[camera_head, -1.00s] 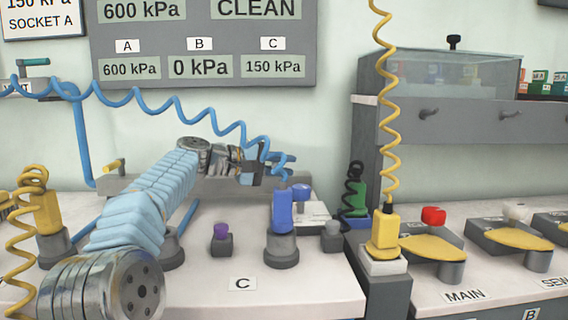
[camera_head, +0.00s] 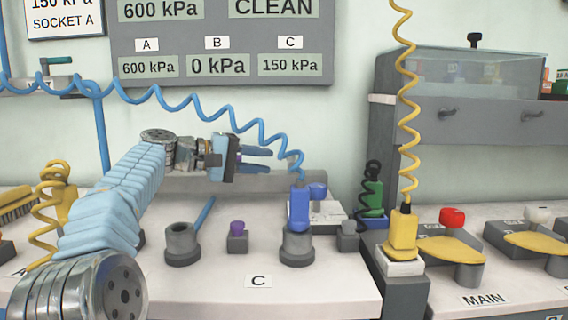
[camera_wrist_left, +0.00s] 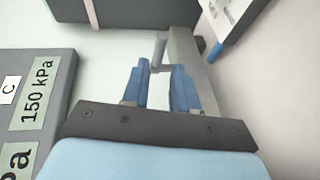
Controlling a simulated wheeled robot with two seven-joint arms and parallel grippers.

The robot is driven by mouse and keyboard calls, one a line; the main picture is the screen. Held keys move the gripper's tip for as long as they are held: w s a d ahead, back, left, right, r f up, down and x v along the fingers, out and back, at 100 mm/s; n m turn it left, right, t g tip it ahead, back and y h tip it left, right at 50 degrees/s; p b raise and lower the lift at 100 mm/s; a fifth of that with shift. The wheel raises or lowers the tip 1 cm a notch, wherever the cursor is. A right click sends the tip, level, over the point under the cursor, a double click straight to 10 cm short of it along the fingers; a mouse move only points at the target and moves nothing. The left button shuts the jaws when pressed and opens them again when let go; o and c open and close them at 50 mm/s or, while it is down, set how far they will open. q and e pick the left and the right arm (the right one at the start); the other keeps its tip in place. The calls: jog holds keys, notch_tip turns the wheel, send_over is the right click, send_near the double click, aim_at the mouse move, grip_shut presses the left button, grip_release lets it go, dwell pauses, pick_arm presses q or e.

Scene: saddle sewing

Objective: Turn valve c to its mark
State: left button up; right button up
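My left gripper (camera_head: 268,160) is open in front of the grey rail (camera_head: 308,182) at the back of the bench. Its two blue fingers point right in the head view. In the left wrist view the open gripper (camera_wrist_left: 160,68) has a small grey lever-like piece (camera_wrist_left: 160,46) near its fingertips, by a grey bar (camera_wrist_left: 188,52). I cannot tell whether this is valve c, or whether the fingers touch it; no mark is readable. A small purple part (camera_head: 239,157) shows behind the fingers. The wall panel (camera_head: 222,88) reads 150 kPa under C. My right gripper is out of view.
A yellow plug (camera_head: 403,232) with a coiled hose stands at the right.

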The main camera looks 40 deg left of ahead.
pick_arm(q)
jog(key=shift+v, duration=1.95)
